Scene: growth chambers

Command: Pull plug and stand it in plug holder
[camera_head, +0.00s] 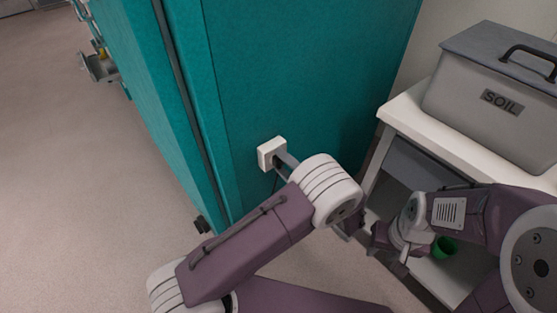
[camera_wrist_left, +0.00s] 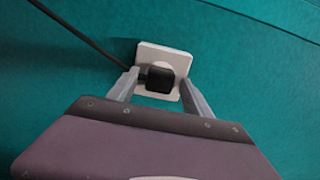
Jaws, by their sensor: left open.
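The black plug (camera_wrist_left: 160,78) sits in a white wall socket (camera_wrist_left: 172,56) on the teal chamber side. Its dark cord (camera_wrist_left: 88,37) runs to the upper left in the left wrist view. My left gripper (camera_head: 284,165) is at the socket (camera_head: 270,152) in the head view, where my arm mostly hides the plug. In the left wrist view its open fingers lie on either side of the plug, with gaps visible. My right gripper (camera_head: 386,250) is low in front of the white bench; its finger opening is unclear. I cannot make out a plug holder.
A grey box labelled SOIL (camera_head: 496,85) stands on the white bench (camera_head: 408,114) at the right. A green object (camera_head: 444,246) shows on the bench's lower shelf behind my right arm. The floor (camera_head: 80,190) at the left is clear.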

